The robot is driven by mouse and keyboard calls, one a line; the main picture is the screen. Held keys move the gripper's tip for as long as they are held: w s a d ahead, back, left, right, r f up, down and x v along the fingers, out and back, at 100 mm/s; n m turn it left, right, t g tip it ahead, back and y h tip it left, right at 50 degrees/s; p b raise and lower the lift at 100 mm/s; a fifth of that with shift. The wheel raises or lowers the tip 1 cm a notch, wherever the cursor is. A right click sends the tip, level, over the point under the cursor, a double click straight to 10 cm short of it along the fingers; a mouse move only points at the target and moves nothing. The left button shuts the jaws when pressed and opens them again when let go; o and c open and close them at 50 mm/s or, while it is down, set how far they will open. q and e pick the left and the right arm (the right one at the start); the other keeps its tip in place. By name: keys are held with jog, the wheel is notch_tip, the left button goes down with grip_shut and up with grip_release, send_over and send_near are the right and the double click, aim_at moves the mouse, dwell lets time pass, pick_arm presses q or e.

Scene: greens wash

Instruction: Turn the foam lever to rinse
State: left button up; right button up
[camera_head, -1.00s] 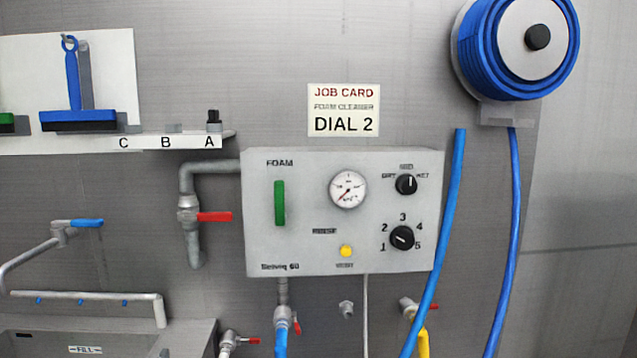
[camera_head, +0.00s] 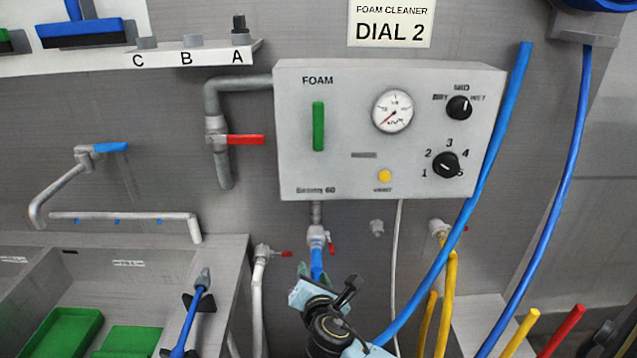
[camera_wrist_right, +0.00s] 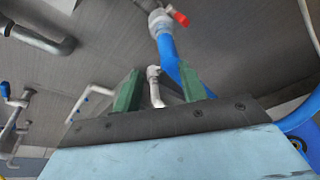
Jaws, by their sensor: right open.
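The foam lever (camera_head: 318,126) is a green bar standing upright on the grey control panel (camera_head: 290,165), below the word FOAM. Small lettering lower on the panel is too blurred to read for sure. My right gripper (camera_head: 316,274) is at the bottom of the head view, below the panel and well under the lever, apart from it. In the right wrist view its two green fingers (camera_wrist_right: 160,88) stand apart, with a blue hose (camera_wrist_right: 172,58) and a pale pipe seen beyond them. The lever is not in the right wrist view. My left gripper is not in view.
The panel also has a gauge (camera_head: 393,111), two black knobs (camera_head: 459,108) and a yellow button (camera_head: 384,176). A red-handled valve (camera_head: 245,140) sticks out left of it. A blue hose (camera_head: 468,225) crosses its right side. A sink (camera_head: 225,285) lies lower left.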

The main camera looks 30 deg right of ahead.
notch_tip(320, 180, up, 17)
jog(key=n+t+h, duration=0.3)
jog(key=n, duration=0.1)
jog(key=n+t+h+p, duration=0.1)
jog(key=t+h+p, duration=0.1)
jog(key=h, duration=0.1)
send_near(318, 118)
jog(key=shift+n, duration=0.3)
jog(key=p+x, duration=0.2)
jog(key=x, duration=0.7)
jog(key=shift+w+d+r, duration=0.15)
jog(key=shift+w+d, duration=0.05)
jog(key=shift+w, duration=0.05)
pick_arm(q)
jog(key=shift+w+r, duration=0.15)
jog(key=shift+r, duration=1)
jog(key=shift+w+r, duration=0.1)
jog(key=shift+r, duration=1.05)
pick_arm(e)
jog(key=shift+w+d+r, duration=0.2)
jog(key=shift+w+d, duration=0.1)
jog(key=shift+w, duration=0.2)
jog(key=shift+c, duration=0.4)
grip_shut()
